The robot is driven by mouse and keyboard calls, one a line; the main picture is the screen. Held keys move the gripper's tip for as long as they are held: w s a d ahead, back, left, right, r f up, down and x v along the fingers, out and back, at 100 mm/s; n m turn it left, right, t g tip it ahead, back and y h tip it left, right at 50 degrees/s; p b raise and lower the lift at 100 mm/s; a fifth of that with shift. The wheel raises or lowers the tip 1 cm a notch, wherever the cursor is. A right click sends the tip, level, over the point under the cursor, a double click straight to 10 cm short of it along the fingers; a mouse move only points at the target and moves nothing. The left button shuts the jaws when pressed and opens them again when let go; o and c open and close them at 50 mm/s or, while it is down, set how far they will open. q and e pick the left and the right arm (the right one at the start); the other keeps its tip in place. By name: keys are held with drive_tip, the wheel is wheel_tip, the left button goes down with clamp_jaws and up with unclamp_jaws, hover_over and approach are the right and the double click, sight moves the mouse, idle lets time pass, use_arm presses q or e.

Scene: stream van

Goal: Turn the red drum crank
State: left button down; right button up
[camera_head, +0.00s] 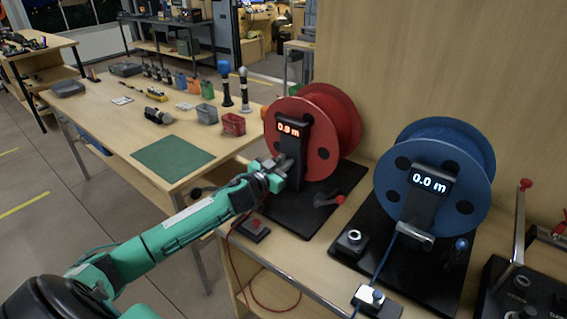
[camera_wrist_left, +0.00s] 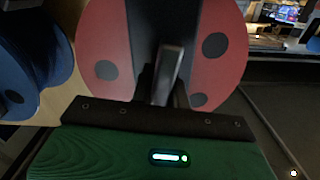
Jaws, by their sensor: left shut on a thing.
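The red drum (camera_head: 337,123) stands upright on a black base (camera_head: 299,219). A black post with a lit display (camera_head: 290,129), reading about 0.9 m, stands before it. My left gripper (camera_head: 284,173) is at the front of the red drum, below the display. The wrist view shows the drum's red face (camera_wrist_left: 215,75) close ahead and a grey metal bar (camera_wrist_left: 167,72), seemingly the crank's grip, between the dark fingers (camera_wrist_left: 164,90). The gripper is shut on it. The crank's arm is mostly hidden. My right gripper is out of view.
A blue drum (camera_head: 438,150) with a 0.0 m display stands to the right. A red-knobbed upright lever (camera_head: 520,225) is farther right. A table with a green mat (camera_head: 172,160) and small bins is at the left.

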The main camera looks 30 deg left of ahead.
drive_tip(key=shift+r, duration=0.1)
use_arm(q)
drive_tip(key=shift+d+m, duration=0.1)
drive_tip(key=shift+m, duration=0.6)
drive_tip(key=m, duration=0.1)
drive_tip(key=m+p, duration=0.1)
drive_tip(key=m, duration=0.1)
drive_tip(key=shift+d+f, duration=0.15)
drive_tip(key=shift+d, duration=0.15)
drive_tip(key=m, duration=0.5)
drive_tip(key=d+f+m, duration=0.1)
drive_tip(key=m, duration=0.1)
drive_tip(key=shift+m+p, duration=0.3)
drive_tip(key=shift+p, duration=0.1)
drive_tip(key=m, duration=0.2)
drive_tip(key=shift+f+m, duration=0.3)
drive_tip(key=shift+m, duration=0.1)
drive_tip(key=shift+f+m, duration=0.1)
drive_tip(key=shift+m, duration=0.4)
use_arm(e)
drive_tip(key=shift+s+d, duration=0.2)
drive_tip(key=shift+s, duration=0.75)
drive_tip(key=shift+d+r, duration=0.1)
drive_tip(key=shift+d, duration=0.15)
use_arm(q)
drive_tip(key=shift+m, duration=0.3)
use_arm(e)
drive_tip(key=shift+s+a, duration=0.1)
